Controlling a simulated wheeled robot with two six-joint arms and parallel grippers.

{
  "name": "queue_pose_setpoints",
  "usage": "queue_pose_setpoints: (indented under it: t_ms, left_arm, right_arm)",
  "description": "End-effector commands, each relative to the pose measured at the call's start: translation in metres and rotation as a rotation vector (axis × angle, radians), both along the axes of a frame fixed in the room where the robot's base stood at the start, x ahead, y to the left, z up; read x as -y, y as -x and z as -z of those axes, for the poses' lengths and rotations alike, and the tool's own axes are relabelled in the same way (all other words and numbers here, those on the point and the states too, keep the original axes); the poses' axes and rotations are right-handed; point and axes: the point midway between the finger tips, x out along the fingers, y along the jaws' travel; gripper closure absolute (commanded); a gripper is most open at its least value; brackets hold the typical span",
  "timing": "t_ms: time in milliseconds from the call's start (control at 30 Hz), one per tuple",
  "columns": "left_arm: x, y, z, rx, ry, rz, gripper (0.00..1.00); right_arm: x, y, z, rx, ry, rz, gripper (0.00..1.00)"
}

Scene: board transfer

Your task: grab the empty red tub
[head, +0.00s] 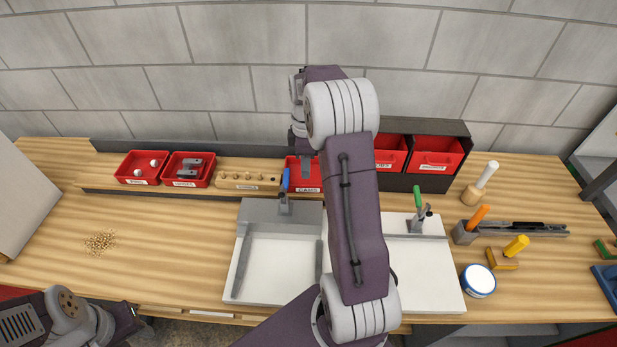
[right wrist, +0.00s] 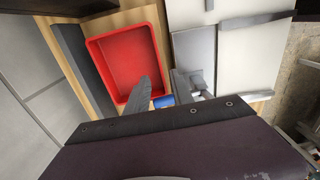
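The empty red tub (head: 309,184) stands at the back of the bench, partly hidden behind my right arm in the head view. The right wrist view shows its bare inside (right wrist: 122,62). My right gripper (right wrist: 163,85) is open, with a gap between its fingers. In that view one finger overlaps the tub's near right corner and the other lies outside the tub. I cannot tell whether either touches it. My left gripper (head: 136,316) is low at the bottom left, only partly shown, away from the tub.
Left of the tub stand a red tub with white balls (head: 142,168), a red tub with grey parts (head: 188,169) and a wooden block (head: 247,178). A dark rack (head: 440,126) holds red bins at right. A blue-handled clamp (head: 285,181) stands close by the tub.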

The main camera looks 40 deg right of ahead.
Motion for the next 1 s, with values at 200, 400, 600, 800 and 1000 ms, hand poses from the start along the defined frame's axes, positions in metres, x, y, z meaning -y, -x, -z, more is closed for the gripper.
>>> queue_pose_setpoints:
  t_ms: [200, 400, 600, 800, 1000]
  left_arm:
    - [0.0, 0.0, -0.007, 0.001, 0.0, 0.0, 0.64]
    - [0.0, 0.0, -0.008, 0.001, 0.0, 0.0, 0.64]
    - [0.0, 0.0, -0.018, 0.001, 0.0, 0.0, 0.64]
    - [0.0, 0.0, -0.019, 0.0, 0.0, 0.0, 0.64]
    - [0.0, 0.0, -0.018, 0.0, 0.0, 0.0, 0.64]
  right_arm:
    - [0.0, 0.001, 0.029, -0.005, -0.002, 0.0, 0.72]
    - [0.001, 0.001, 0.039, -0.001, -0.001, 0.0, 0.72]
    - [0.005, 0.004, 0.072, -0.005, -0.003, 0.0, 0.72]
    - [0.005, 0.003, 0.09, -0.002, -0.001, 0.0, 0.72]
    - [0.005, 0.003, 0.09, -0.001, -0.001, 0.0, 0.86]
